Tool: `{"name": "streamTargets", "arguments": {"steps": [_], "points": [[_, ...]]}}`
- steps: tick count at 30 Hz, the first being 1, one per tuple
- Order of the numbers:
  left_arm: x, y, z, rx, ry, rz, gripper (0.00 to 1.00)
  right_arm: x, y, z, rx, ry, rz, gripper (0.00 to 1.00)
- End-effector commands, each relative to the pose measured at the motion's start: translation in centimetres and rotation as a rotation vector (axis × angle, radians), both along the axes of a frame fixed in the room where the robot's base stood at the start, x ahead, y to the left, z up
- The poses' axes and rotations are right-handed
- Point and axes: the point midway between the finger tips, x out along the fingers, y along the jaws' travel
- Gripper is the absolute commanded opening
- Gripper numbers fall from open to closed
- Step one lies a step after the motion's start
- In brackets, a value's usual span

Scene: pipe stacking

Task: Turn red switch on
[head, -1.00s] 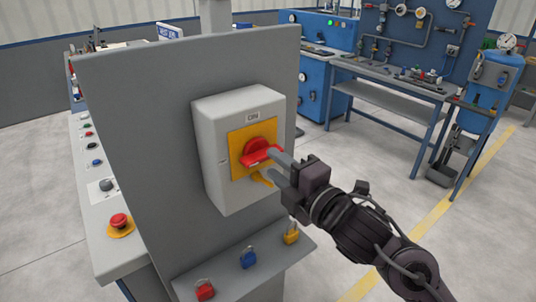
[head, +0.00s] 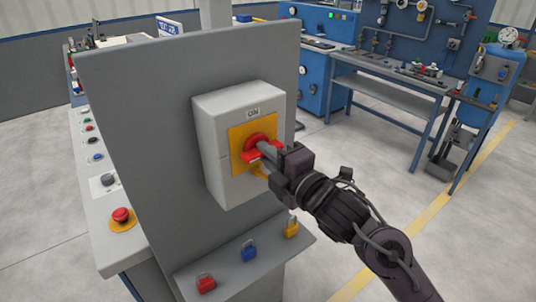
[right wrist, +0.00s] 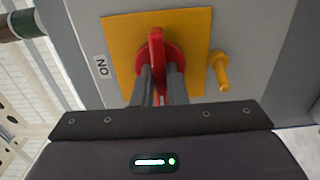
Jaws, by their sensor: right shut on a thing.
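The red switch (head: 254,139) is a rotary knob with a raised handle on a yellow plate (head: 238,133), on the front of a grey box (head: 213,128). An ON label (head: 253,112) is above it. My right gripper (head: 264,157) is shut on the handle, which lies roughly crosswise to the ON direction. In the right wrist view the red handle (right wrist: 156,48) stands between the two grey fingers (right wrist: 160,85), and the ON label (right wrist: 102,66) is to its left. The fingers partly hide the knob. My left gripper is not in view.
Red (head: 206,283), blue (head: 249,251) and yellow (head: 292,228) padlocks stand on the ledge below. A console with buttons (head: 122,216) is at left.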

Motion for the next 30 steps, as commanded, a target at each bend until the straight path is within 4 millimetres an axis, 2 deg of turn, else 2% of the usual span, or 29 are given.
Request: {"name": "streamTargets", "arguments": {"steps": [11, 30], "points": [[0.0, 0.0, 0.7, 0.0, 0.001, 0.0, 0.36, 0.0, 0.0, 0.1, 0.091, 0.07, -0.001, 0.0], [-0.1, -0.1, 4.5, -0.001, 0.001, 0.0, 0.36, 0.0, 0.0, 0.2, 0.558, 0.411, -0.001, 0.0]]}}
